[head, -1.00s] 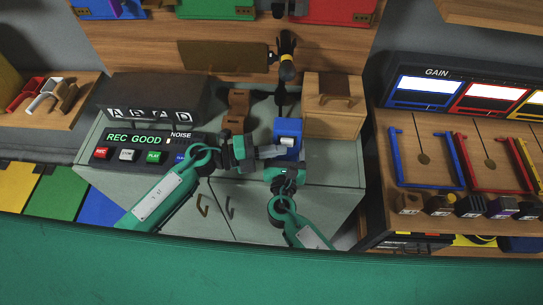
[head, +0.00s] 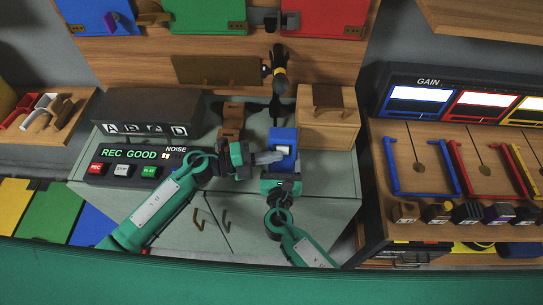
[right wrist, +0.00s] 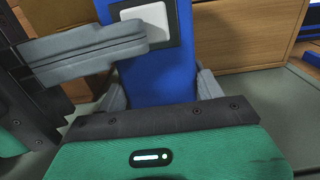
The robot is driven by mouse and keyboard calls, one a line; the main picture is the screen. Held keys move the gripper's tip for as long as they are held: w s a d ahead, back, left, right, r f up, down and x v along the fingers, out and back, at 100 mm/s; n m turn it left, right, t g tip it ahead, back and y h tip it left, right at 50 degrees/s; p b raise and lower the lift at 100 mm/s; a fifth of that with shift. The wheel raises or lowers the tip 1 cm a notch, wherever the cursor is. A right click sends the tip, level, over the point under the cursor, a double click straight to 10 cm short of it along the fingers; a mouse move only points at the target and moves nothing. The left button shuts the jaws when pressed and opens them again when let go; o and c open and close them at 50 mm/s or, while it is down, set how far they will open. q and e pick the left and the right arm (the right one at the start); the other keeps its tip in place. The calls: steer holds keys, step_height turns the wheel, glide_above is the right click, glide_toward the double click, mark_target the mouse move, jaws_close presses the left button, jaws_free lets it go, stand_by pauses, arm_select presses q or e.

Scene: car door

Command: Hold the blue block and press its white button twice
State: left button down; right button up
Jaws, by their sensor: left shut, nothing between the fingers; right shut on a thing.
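The blue block (head: 283,138) stands upright over the grey-green cabinet top in the head view. It also shows large in the right wrist view (right wrist: 160,80). My right gripper (head: 281,176) is shut on the lower part of the block, with a finger on each side. My left gripper (head: 270,157) is shut and empty. Its grey fingertips reach in from the left and overlap the lower edge of the button in the right wrist view; I cannot tell whether they touch it.
A wooden box (head: 328,122) stands right of the block, and a brown wooden piece (head: 231,120) stands left behind it. A black console (head: 135,165) reading REC GOOD lies to the left. A dark hammer-like tool (head: 279,72) is behind. The cabinet's front top (head: 330,190) is clear.

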steer(key=shift+f, duration=0.15)
arm_select(q)
steer(key=s+a, duration=0.6)
steer(key=a, duration=0.3)
steer(key=shift+s+a+r, duration=0.2)
steer(key=shift+a, duration=0.15)
